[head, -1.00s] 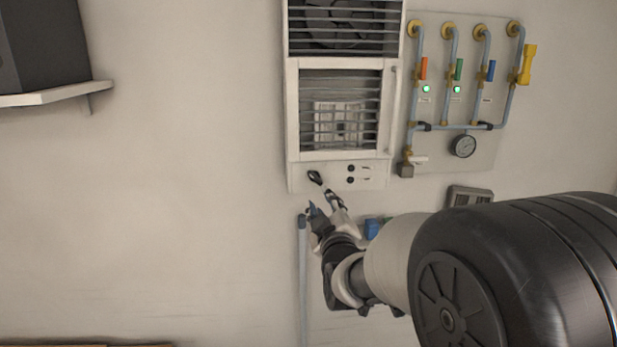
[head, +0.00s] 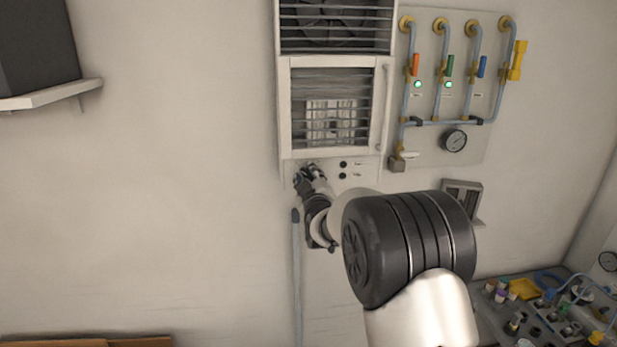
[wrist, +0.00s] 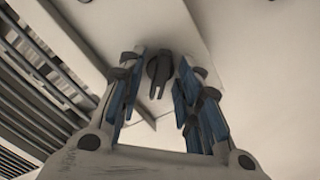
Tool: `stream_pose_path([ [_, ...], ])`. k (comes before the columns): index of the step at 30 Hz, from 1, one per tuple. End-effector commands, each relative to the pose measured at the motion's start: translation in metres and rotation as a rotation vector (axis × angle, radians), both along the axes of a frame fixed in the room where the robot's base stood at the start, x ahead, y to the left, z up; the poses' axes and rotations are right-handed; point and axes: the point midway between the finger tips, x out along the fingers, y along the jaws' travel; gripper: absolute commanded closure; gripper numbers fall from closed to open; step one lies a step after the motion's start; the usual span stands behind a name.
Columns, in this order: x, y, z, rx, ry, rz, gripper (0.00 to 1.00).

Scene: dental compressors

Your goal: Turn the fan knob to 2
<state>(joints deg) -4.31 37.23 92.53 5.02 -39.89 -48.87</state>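The fan knob (wrist: 159,72) is a dark rotary knob on the white panel below the grille, seen in the wrist view between my fingertips. My gripper (wrist: 157,92) is open, with its blue-padded fingers on either side of the knob; a gap shows on both sides. In the head view my gripper (head: 308,176) is at the lower left of the fan unit's control panel (head: 365,172) and hides the knob there. The number the knob points to cannot be read.
The fan unit (head: 337,107) has slatted grilles and a vertical handle at its right. A pipe panel (head: 480,140) with coloured valves and a gauge is to the right. A cluttered bench (head: 500,318) stands lower right.

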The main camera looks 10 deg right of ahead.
Motion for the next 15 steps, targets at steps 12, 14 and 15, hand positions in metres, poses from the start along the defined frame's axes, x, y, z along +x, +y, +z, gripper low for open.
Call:
stream_pose_path([
  [12,-0.0004,-0.0001,-0.0001,0.0,0.0,0.0,0.87],
  [14,-0.0004,0.0,0.0,0.0,0.0,0.0,0.91],
  [15,-0.0004,0.0,0.0,0.0,0.0,0.0,0.94],
])
